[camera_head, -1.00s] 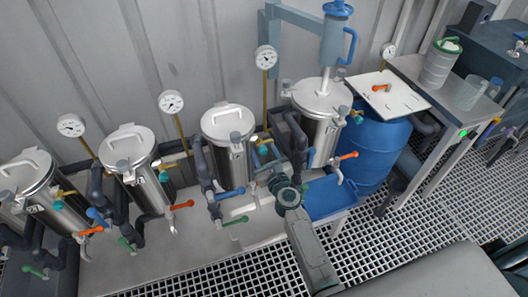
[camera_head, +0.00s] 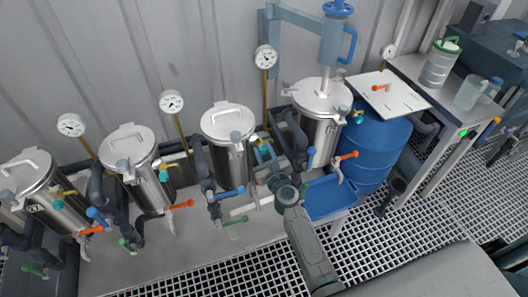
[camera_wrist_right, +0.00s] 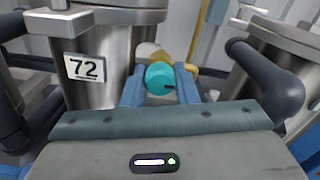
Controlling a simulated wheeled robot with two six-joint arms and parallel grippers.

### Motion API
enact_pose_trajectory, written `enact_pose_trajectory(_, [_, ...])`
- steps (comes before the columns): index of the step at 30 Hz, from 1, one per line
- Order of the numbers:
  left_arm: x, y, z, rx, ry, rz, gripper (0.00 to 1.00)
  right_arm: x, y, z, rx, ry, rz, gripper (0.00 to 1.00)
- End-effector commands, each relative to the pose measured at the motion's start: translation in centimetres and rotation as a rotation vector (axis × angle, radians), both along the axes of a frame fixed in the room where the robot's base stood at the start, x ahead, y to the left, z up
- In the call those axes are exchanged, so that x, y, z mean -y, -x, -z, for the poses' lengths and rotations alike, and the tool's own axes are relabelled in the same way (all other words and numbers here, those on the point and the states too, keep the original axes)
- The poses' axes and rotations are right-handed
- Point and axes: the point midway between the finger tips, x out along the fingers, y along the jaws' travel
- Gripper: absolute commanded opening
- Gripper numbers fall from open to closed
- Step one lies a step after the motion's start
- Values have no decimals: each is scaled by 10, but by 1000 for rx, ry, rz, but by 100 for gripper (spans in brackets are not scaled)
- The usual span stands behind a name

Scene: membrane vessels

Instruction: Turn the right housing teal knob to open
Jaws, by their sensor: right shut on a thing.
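The teal knob (camera_wrist_right: 160,78) sits between the two blue fingers of my right gripper (camera_wrist_right: 161,90) in the right wrist view. The fingers are shut on its sides. The steel housing (camera_wrist_right: 98,80) with a "72" label (camera_wrist_right: 85,68) stands just left of the knob. In the head view my right gripper (camera_head: 263,153) reaches in at the right side of the third steel housing from the left (camera_head: 229,135); the knob is mostly hidden there. My left gripper is not in view.
Dark pipes stand close on both sides, including a thick elbow (camera_wrist_right: 280,82) at right. Blue (camera_head: 229,194) and green (camera_head: 236,221) handles are left of my arm. A housing with a blue lift (camera_head: 335,40) and a blue bin (camera_head: 328,197) are at right. The grating in front is clear.

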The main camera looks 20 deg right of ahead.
Motion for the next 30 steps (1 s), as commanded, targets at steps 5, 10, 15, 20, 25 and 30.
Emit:
enact_pose_trajectory(5, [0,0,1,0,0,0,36,0,0,1,3,109,0,4])
enact_pose_trajectory(10, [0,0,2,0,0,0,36,0,0,1,8,258,0,4])
enact_pose_trajectory(15, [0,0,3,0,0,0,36,0,0,1,13,420,0,4])
enact_pose_trajectory(20, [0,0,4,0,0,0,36,0,0,1,20,573,0,4])
enact_pose_trajectory(25, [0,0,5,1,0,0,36,0,0,1,25,735,-1,4])
enact_pose_trajectory(30, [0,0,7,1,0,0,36,0,0,1,30,895,-1,4])
